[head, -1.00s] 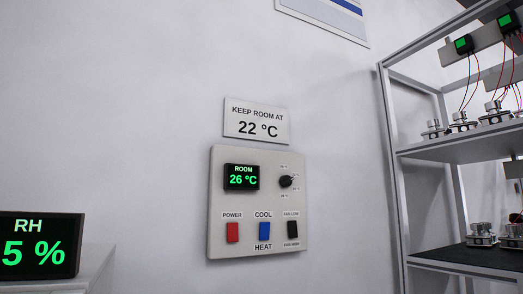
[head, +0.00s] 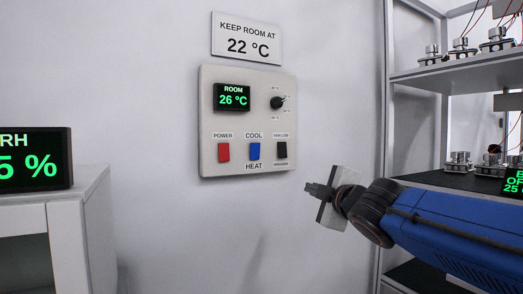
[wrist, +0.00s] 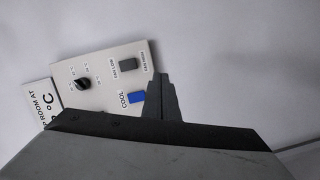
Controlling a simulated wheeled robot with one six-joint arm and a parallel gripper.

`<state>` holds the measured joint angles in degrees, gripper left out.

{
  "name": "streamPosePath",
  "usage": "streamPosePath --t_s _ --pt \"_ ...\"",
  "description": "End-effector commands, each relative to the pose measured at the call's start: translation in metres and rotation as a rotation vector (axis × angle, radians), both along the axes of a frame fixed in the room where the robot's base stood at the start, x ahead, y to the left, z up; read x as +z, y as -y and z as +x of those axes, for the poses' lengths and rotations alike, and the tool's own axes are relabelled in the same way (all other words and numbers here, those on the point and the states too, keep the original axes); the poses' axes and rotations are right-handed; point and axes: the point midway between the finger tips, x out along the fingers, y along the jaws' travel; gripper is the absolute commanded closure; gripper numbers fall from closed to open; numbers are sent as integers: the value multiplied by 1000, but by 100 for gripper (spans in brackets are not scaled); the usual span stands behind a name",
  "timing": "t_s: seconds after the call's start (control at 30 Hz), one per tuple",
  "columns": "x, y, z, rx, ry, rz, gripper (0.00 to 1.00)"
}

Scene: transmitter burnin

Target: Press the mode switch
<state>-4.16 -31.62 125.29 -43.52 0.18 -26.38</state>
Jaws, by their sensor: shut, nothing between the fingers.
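The mode switch (head: 254,151) is a blue rocker on the wall control panel (head: 288,110), with COOL above it and HEAT below. It also shows in the wrist view (wrist: 136,97), just left of the fingers. My gripper (head: 308,188) is shut and empty, to the lower right of the panel and apart from it in the head view. In the wrist view my gripper's fingers (wrist: 160,80) point up beside the blue switch, over the panel's lower edge. The HEAT label is hidden there.
A red POWER switch (head: 224,152) and a black fan switch (head: 282,150) flank the mode switch. The display (head: 232,97) reads ROOM 26 °C. A sign (head: 247,38) says KEEP ROOM AT 22 °C. A metal rack (head: 447,78) stands right; a white cabinet (head: 80,205) stands left.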

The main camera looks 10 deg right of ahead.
Motion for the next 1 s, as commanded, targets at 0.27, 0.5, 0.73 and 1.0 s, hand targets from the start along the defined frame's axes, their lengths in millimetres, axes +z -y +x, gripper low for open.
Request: streamPosePath --t_s 0.27,0.5,0.73,1.0 --pt "69 -55 18 194 212 -260 100" --pt "80 -67 18 233 253 -313 100" --pt "80 -67 18 231 251 -311 100" --pt "81 -73 35 233 250 -309 100"
